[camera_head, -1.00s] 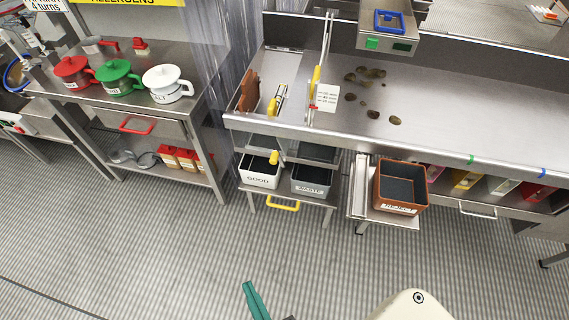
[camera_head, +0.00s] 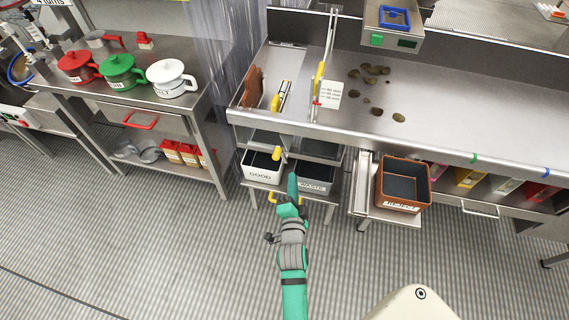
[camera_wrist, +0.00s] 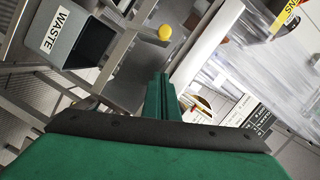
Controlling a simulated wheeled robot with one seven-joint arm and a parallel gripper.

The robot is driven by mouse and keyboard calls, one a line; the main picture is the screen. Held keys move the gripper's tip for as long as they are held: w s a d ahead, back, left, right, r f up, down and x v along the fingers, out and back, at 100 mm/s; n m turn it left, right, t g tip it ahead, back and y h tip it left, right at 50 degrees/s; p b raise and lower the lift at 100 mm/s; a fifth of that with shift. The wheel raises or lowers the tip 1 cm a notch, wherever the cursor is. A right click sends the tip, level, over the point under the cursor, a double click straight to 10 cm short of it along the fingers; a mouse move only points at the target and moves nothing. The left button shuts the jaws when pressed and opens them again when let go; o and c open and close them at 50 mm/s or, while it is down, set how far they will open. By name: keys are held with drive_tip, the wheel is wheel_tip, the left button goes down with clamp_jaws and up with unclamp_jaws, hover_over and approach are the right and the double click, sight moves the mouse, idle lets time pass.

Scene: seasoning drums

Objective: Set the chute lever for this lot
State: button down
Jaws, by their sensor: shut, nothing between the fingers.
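The chute lever has a yellow knob (camera_head: 277,153) that hangs under the front edge of the steel bench, above the gap between two bins. The white GOOD bin (camera_head: 261,178) is at the left and the grey WASTE bin (camera_head: 314,187) at the right. My green gripper (camera_head: 292,180) is shut and empty in front of the bins, below and a little right of the knob, apart from it. In the wrist view the shut fingers (camera_wrist: 161,88) point toward the yellow knob (camera_wrist: 165,32), with the WASTE bin (camera_wrist: 52,40) at upper left.
An orange REJECT bin (camera_head: 401,206) stands on a low stand at the right. Several brown lumps (camera_head: 373,70) and a small white card (camera_head: 329,94) are on the bench (camera_head: 440,110). A side table (camera_head: 205,120) holds lidded pots. The floor in front is clear.

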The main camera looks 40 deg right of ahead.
drive_tip(key=w+d+f, duration=0.1)
drive_tip(key=w+d, duration=0.1)
drive_tip(key=w, duration=0.3)
drive_tip(key=w+d+f, duration=0.1)
drive_tip(key=w, duration=0.4)
drive_tip(key=shift+w+d+f, duration=0.3)
drive_tip(key=shift+d+f, duration=0.05)
drive_tip(key=shift+d, duration=0.2)
